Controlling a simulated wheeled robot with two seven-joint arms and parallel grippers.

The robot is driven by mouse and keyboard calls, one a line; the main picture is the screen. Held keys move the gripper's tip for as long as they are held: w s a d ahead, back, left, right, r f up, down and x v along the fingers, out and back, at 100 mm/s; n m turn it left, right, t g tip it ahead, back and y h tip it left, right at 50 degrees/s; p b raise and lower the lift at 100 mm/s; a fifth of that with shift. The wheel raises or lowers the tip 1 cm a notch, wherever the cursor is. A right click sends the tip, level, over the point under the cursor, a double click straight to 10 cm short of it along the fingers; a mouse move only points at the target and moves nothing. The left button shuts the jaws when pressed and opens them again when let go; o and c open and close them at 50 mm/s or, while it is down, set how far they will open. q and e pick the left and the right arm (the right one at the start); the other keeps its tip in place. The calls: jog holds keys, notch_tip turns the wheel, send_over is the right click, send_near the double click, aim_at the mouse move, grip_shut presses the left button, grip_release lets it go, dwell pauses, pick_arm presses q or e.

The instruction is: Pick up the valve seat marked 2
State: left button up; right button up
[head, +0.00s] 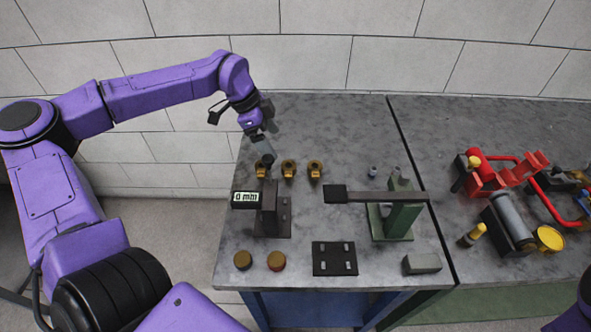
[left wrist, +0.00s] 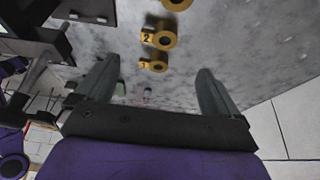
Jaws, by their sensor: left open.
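Three brass valve seats stand in a row on the grey table. The valve seat marked 2 (left wrist: 160,39) is the middle one in the left wrist view, its number facing the camera. It matches the middle seat (head: 288,169) in the head view. My left gripper (head: 266,158) is open and empty, above and behind the left-end seat (head: 261,170). In the left wrist view its two fingers are spread wide, with the seats showing beyond and between them. My right gripper is out of view.
A black gauge stand with a digital display (head: 245,198) stands in front of the seats. A green press with a dark arm (head: 400,215) is to the right. Red pump parts (head: 490,180) fill the right table.

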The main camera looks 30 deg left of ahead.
pick_arm(q)
send_over(288, 168)
jog(key=s+a, duration=0.2)
jog(key=f, duration=0.3)
jog(key=f+p, duration=0.1)
jog(key=f, duration=0.1)
jog(key=shift+w+d, duration=0.2)
jog(key=shift+w, duration=0.05)
jog(key=shift+d+f, duration=0.15)
jog(key=shift+f, duration=0.15)
jog(key=x, duration=0.1)
jog(key=p+x, duration=0.1)
jog(key=x, duration=0.2)
jog(key=shift+s+f, duration=0.15)
jog(key=shift+s, duration=0.15)
jog(key=shift+w+f, duration=0.2)
jog(key=shift+f, duration=0.1)
jog(key=c, duration=1.3)
